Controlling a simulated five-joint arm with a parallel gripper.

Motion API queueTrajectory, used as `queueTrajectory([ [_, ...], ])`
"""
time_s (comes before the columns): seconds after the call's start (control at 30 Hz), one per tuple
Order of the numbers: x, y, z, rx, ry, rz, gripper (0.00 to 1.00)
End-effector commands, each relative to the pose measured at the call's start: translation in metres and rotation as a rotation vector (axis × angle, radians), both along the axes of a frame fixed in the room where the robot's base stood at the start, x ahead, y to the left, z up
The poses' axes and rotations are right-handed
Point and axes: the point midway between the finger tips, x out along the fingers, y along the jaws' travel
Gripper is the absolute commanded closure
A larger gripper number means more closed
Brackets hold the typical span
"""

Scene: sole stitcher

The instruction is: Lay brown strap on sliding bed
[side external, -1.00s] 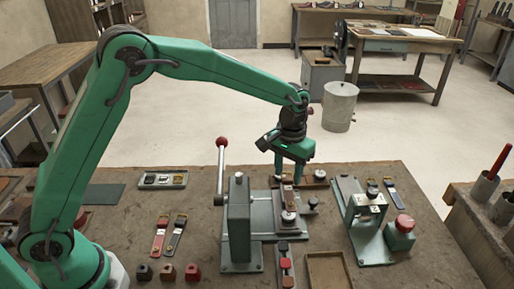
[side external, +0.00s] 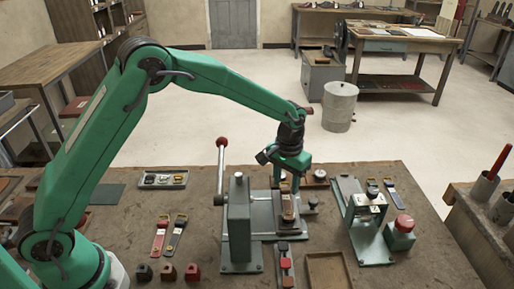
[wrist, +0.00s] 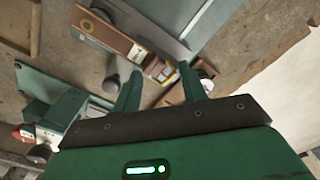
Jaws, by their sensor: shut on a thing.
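My gripper (side external: 286,182) hangs over the back end of the sliding bed in the side view, fingers pointing down. It is shut on the brown strap (side external: 288,206), which lies lengthwise along the top of the bed. The sliding bed (side external: 288,229) is a narrow grey metal piece beside the stitcher's upright. In the wrist view, the brown strap (wrist: 113,37) stretches away from between my fingers (wrist: 158,80), with a round eyelet near its far end. Whether the strap rests fully on the bed or is slightly above it, I cannot tell. The gripped end is partly hidden by the fingers.
The grey stitcher (side external: 239,215) with its red-knobbed lever stands just left of the bed. A press with a red button (side external: 403,223) is to the right. Red and dark straps (side external: 160,236) lie left. A small parts tray (side external: 163,179) sits behind them.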

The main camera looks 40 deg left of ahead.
Motion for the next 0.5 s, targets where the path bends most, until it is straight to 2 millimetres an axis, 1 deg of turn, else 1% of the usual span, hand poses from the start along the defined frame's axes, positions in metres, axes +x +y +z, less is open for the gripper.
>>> queueTrajectory([
  [0.3, -0.0001, 0.0, -0.0029, 0.0, 0.001, 0.0, 0.8],
  [0.33, -0.0001, 0.0, -0.0029, 0.0, 0.0, 0.0, 0.54],
  [0.4, -0.0001, 0.0, -0.0027, 0.0, 0.0, 0.0, 0.4],
  [0.43, -0.0001, 0.0, -0.0027, 0.0, 0.0, 0.0, 0.36],
  [0.5, -0.0001, 0.0, -0.0026, 0.0, 0.0, 0.0, 0.36],
])
